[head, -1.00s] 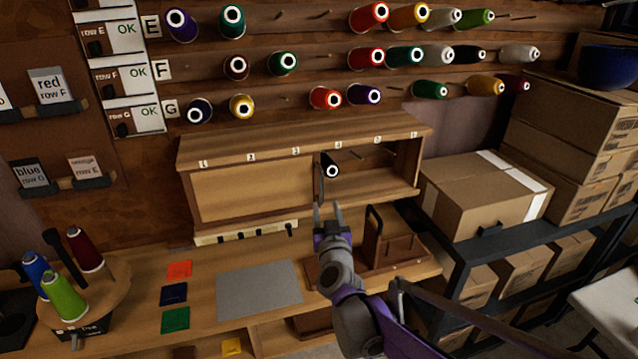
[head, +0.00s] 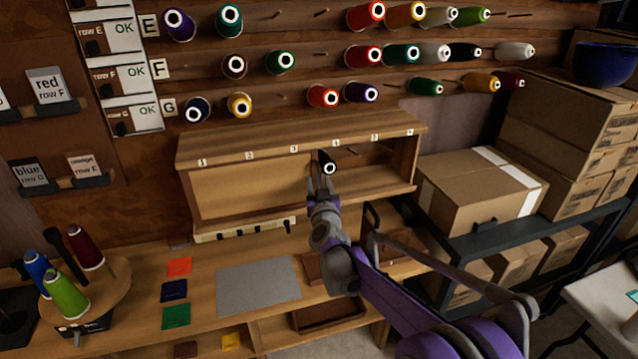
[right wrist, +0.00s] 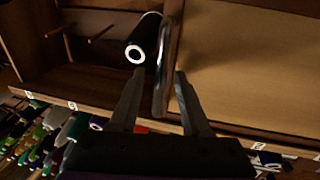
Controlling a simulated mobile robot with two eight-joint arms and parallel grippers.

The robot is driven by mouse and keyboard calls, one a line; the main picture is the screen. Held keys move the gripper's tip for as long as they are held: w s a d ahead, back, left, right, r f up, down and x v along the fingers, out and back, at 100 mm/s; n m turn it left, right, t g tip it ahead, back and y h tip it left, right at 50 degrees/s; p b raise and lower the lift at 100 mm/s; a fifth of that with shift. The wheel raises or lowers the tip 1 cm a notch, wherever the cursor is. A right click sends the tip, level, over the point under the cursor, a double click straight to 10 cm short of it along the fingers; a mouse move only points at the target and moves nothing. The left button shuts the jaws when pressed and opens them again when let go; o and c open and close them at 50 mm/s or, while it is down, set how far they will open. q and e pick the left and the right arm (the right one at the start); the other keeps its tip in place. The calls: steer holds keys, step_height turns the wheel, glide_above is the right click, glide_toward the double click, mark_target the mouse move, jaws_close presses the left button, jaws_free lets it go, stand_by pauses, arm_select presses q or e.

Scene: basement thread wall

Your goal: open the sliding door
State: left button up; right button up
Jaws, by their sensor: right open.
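The sliding door (head: 250,190) is a pale wooden panel covering the left part of a low wooden cabinet (head: 300,143); the cabinet's right part is open. In the right wrist view, which shows the scene upside down, the door (right wrist: 245,65) is at the right. A slim upright bar handle (right wrist: 163,70) stands at the door's edge. My right gripper (head: 322,188) is at this edge. In the wrist view its open fingers (right wrist: 159,80) lie on either side of the handle, with gaps showing. My left gripper is out of view.
A black spool (head: 327,165) on a peg sits in the open part, close beside the handle. A wooden block with a dark handle (head: 372,215) stands on the bench below. Cardboard boxes (head: 470,195) are to the right. Spools on pegs line the wall above.

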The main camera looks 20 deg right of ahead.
jaws_close()
stand_by(1.4)
